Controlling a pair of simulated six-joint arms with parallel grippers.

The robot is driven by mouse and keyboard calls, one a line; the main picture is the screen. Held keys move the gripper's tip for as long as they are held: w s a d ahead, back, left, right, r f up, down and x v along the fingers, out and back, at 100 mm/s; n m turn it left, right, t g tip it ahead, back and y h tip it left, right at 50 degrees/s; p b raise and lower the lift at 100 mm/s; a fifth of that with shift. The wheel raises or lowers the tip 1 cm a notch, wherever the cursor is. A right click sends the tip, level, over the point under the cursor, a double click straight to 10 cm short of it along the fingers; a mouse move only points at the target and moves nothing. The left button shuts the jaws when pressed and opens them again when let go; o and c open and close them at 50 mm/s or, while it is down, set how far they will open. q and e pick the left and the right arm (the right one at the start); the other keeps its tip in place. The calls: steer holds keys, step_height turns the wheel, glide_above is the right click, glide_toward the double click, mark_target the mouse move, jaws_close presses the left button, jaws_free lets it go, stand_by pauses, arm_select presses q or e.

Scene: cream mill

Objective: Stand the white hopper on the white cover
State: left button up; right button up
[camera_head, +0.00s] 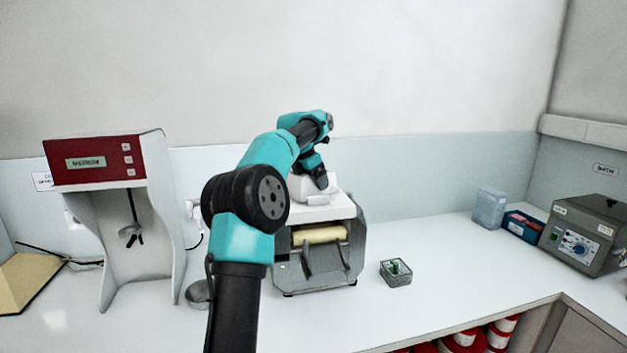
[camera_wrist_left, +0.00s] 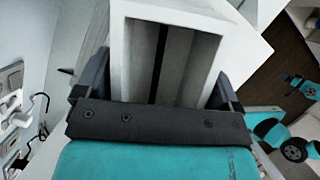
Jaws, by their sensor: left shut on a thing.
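The white hopper (camera_head: 299,188) is at the top of the grey mill (camera_head: 322,262), partly hidden by my left arm. My left gripper (camera_head: 319,180) is shut on it from above. In the left wrist view, the hopper (camera_wrist_left: 119,50) is an open, hollow white box between the two dark fingers (camera_wrist_left: 158,88). The white cover (camera_head: 335,209) lies flat on the mill, directly below the hopper. The hopper looks upright, on the cover or just above it; I cannot tell whether they touch. My right gripper does not show.
A red-topped white stand (camera_head: 95,162) is at the left. A small grey basket (camera_head: 396,274) with green contents sits right of the mill. A clear box (camera_head: 489,207), a blue box (camera_head: 523,227) and a grey bath unit (camera_head: 585,235) stand far right. The bench between is clear.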

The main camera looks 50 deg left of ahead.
arm_select(q)
steer(key=shift+f, duration=0.1)
steer(key=o, duration=0.8)
steer(key=shift+c, duration=0.2)
steer(key=v, duration=1.2)
